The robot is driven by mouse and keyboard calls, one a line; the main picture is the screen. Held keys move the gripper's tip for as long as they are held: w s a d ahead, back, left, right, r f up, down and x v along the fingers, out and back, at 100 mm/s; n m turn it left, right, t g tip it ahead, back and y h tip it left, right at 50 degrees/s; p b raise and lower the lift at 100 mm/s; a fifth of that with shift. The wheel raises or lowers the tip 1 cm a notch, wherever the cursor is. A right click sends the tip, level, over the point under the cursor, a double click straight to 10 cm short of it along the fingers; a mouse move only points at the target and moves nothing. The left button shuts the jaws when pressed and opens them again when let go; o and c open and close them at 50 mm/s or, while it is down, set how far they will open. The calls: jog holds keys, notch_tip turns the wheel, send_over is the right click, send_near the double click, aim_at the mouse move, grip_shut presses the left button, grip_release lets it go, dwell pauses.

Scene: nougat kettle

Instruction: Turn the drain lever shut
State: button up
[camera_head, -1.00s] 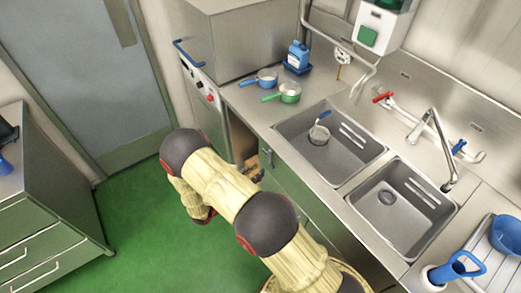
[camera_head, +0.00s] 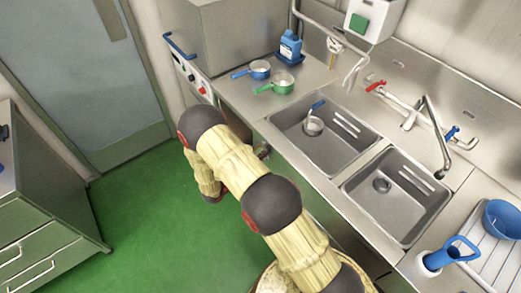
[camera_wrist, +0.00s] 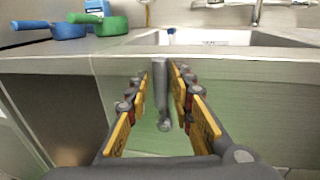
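A grey metal lever (camera_wrist: 161,90), which looks like the drain lever, hangs roughly upright just below the counter's front edge in the wrist view. Its lower end is rounded. My gripper (camera_wrist: 159,75) is open, with a yellow-padded finger on each side of the lever. The lever stands between the fingers, nearer the right one, and a gap shows on the left. I cannot tell whether the right finger touches it. In the head view my arm hides most of the gripper and the lever cannot be made out clearly.
The counter edge (camera_wrist: 60,66) runs right above my fingers. Two sinks, the left one (camera_head: 325,150) holding a ladle (camera_head: 314,124), are set in the counter. A blue pan (camera_head: 259,70) and a green pan (camera_head: 283,83) stand left of them. The green floor (camera_head: 150,220) is clear.

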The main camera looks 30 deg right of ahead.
jog(key=shift+c, duration=0.4)
grip_shut()
